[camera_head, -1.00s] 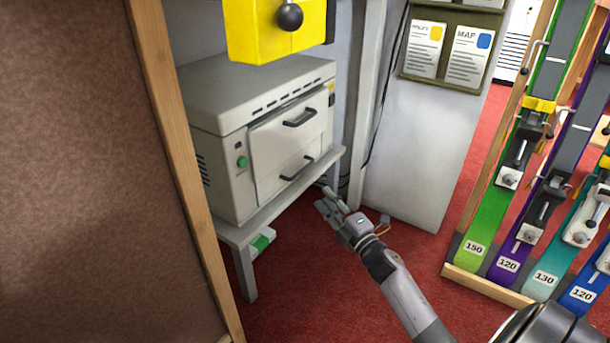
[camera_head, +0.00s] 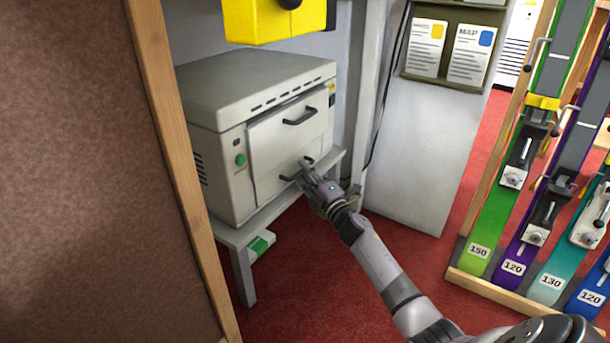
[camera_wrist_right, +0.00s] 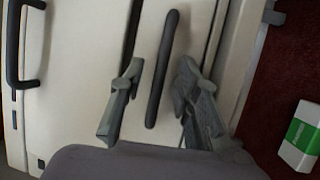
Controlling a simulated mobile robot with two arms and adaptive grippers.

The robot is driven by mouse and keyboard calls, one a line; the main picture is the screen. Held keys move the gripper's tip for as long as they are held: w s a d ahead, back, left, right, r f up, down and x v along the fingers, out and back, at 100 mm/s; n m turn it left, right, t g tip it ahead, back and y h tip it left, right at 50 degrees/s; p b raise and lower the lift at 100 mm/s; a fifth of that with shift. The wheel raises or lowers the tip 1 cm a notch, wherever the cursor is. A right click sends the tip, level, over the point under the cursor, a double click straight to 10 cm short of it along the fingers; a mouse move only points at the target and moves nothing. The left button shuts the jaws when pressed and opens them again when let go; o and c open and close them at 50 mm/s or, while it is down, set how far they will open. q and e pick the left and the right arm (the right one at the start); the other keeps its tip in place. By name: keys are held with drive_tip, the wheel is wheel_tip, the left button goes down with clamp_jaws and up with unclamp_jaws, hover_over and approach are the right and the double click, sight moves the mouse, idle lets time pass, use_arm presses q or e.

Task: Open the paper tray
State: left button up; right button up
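The paper tray is the lower front section of a grey-white printer (camera_head: 215,165), with a dark bar handle (camera_head: 287,178). The tray front looks shut. My right gripper (camera_head: 305,170) is at this lower handle. In the right wrist view the gripper (camera_wrist_right: 155,85) is open, with one finger on each side of the dark handle (camera_wrist_right: 163,70). A gap shows between the handle and each finger. The upper handle (camera_head: 300,116) also shows at the left of the wrist view (camera_wrist_right: 22,45). My left gripper is not in view.
The printer stands on a low grey bench (camera_head: 236,234) with a green and white pack (camera_head: 262,244) beneath. A brown panel (camera_head: 80,170) is at left. A yellow box (camera_head: 270,22) hangs above. Red floor lies between.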

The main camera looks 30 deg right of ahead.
drive_tip(key=shift+c, duration=0.5)
clamp_jaws()
